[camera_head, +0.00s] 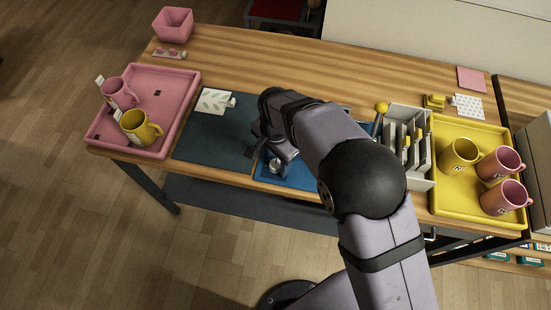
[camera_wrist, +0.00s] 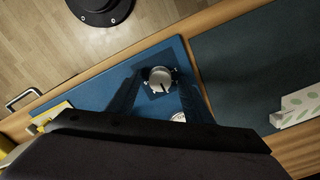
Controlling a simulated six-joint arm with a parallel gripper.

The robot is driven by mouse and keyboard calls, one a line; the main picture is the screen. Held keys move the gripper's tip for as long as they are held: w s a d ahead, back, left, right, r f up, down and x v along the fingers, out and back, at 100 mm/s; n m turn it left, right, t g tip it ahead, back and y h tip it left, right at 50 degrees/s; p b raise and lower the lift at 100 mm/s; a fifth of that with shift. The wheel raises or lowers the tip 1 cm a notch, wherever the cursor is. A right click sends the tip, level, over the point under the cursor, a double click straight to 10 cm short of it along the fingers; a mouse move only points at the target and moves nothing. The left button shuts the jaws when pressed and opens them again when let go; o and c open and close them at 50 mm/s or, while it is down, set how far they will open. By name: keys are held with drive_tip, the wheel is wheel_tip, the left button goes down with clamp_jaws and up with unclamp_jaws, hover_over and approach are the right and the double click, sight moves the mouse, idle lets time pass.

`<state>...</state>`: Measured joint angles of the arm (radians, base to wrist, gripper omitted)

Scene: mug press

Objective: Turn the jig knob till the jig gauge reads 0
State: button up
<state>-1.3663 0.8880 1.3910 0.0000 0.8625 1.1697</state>
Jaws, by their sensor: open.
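The jig knob (camera_wrist: 159,80) is a round pale knob with a dark pointer line, set on a dark square plate on the blue mat (camera_wrist: 88,88). The jig gauge (camera_wrist: 178,117) is a white dial beside it, mostly cut off by my gripper body, so its reading cannot be made out. My gripper (camera_wrist: 160,88) is open, with one dark finger on each side of the knob and a gap visible around it. In the head view the knob (camera_head: 275,166) shows small below my wrist, and my arm hides much of the jig.
A dark mat (camera_head: 205,145) lies left of the jig. A pink tray (camera_head: 178,95) with two mugs is at the left. A white rack (camera_head: 408,118) and a yellow tray (camera_head: 477,130) with several mugs stand at the right. A leaf-patterned card (camera_wrist: 299,105) lies on the dark mat.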

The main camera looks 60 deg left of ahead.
drive_tip(key=c, duration=1.1)
drive_tip(key=shift+o, duration=0.2)
drive_tip(key=shift+n, duration=0.3)
drive_tip(key=n, duration=0.8)
drive_tip(key=shift+n, duration=0.4)
drive_tip(key=n, duration=0.4)
drive_tip(key=shift+n+b, duration=0.3)
drive_tip(key=shift+n, duration=2)
